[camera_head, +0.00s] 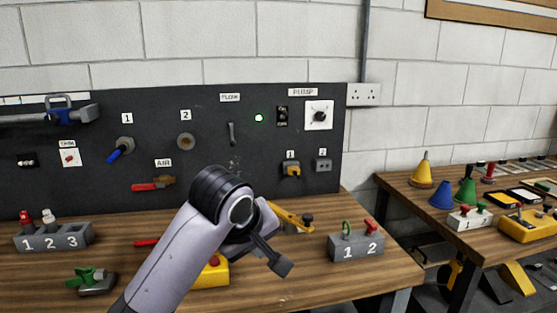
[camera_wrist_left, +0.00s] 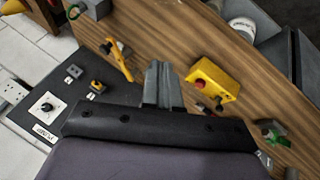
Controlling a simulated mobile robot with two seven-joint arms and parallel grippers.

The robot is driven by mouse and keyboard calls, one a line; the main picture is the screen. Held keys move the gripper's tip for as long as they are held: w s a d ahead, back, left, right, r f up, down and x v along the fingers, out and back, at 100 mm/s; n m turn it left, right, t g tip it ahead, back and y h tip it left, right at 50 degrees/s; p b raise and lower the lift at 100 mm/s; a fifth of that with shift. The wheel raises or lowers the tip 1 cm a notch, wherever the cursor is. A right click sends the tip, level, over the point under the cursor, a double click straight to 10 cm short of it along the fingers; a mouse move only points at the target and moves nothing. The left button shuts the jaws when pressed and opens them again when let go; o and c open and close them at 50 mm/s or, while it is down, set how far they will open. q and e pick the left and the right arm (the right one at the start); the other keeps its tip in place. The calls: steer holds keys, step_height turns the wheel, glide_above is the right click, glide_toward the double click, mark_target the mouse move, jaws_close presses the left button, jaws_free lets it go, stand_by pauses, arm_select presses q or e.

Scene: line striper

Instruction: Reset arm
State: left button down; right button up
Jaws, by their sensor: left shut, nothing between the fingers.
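My left arm reaches in from the bottom of the head view, over the wooden workbench (camera_head: 310,285). My left gripper (camera_head: 278,262) hangs above the bench and is partly covered by its own wrist. In the left wrist view my left gripper (camera_wrist_left: 163,85) shows its two fingers together with nothing between them. A yellow box (camera_head: 212,275) sits partly behind the arm; its red button shows on the yellow box (camera_wrist_left: 212,85) in the wrist view. A yellow-handled tool (camera_head: 288,214) lies just behind the gripper. My right gripper is not in view.
The black panel (camera_head: 90,180) with switches, valves and dials stands behind the bench. A grey block marked 1 2 (camera_head: 357,247) stands right of the gripper, and a grey block marked 1 2 3 (camera_head: 55,238) at left. A second table (camera_head: 425,195) with cones is at right.

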arm_select(q)
steer(key=s+a+f+m+t+h, duration=0.1)
steer(key=s+a+f+m, duration=0.15)
steer(key=f, duration=0.85)
steer(key=s+a+f+m+h, duration=0.1)
steer(key=s+a+f, duration=0.15)
steer(key=f, duration=0.85)
steer(key=s+a+f+m+t, duration=0.1)
steer(key=s+a+f, duration=0.2)
steer(key=s, duration=0.3)
steer(key=s+a+f+m+t+y, duration=0.1)
steer(key=s+a+f+m, duration=0.1)
steer(key=s+a+f, duration=0.2)
steer(key=s+a+f+m+t+y, duration=0.1)
steer(key=s+a+f, duration=0.3)
steer(key=s, duration=0.5)
steer(key=shift+a+f+m, duration=0.25)
steer(key=shift+a+m, duration=0.1)
